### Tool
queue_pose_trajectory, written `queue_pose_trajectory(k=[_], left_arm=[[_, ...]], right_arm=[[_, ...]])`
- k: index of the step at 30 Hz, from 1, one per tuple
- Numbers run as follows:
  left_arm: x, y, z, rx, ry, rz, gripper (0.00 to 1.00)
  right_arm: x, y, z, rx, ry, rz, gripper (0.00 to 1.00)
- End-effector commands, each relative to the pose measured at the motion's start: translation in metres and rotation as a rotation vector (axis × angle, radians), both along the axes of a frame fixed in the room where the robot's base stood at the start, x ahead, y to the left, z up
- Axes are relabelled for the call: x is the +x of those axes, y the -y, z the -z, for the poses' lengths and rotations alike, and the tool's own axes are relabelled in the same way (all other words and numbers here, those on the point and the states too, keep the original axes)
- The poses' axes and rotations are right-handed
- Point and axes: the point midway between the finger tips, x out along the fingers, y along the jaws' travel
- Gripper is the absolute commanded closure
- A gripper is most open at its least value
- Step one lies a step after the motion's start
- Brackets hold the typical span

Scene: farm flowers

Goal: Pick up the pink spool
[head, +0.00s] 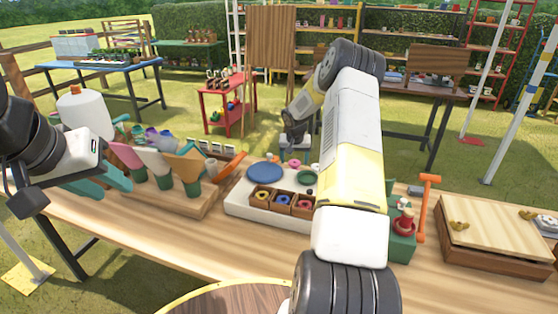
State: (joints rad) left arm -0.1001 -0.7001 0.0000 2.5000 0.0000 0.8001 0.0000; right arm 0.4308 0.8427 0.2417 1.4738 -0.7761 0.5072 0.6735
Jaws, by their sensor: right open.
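A small pink round piece (294,163) shows at the back of the white tray (238,206), just below my right gripper (293,146).
Yellow (262,196) and blue (284,198) pieces share the box. A blue dish (265,172) lies behind it. A wooden block with cone-shaped pieces (165,203) stands left. A green box (402,245) and a wooden case (500,240) stand right. My right arm hides the tray's right part.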

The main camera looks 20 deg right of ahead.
Motion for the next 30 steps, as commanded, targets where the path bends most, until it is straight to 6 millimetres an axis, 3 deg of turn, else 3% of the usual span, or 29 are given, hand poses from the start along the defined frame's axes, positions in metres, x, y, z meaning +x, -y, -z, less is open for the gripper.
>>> queue_pose_trajectory(k=[6, 14, 17, 24, 30], left_arm=[[0.000, 0.000, 0.000, 0.000, 0.000, 0.000, 0.64], [0.000, 0.000, 0.000, 0.000, 0.000, 0.000, 0.64], [0.000, 0.000, 0.000, 0.000, 0.000, 0.000, 0.64], [0.000, 0.000, 0.000, 0.000, 0.000, 0.000, 0.64], [0.000, 0.000, 0.000, 0.000, 0.000, 0.000, 0.64]], right_arm=[[0.007, 0.005, 0.028, 0.001, -0.002, 0.001, 0.27], [0.009, 0.006, 0.030, 0.000, 0.000, -0.001, 0.27], [0.009, 0.006, 0.030, 0.000, 0.000, -0.001, 0.43], [0.009, 0.006, 0.030, 0.000, -0.001, -0.001, 0.90], [0.009, 0.006, 0.030, 0.000, 0.000, -0.001, 0.92]])
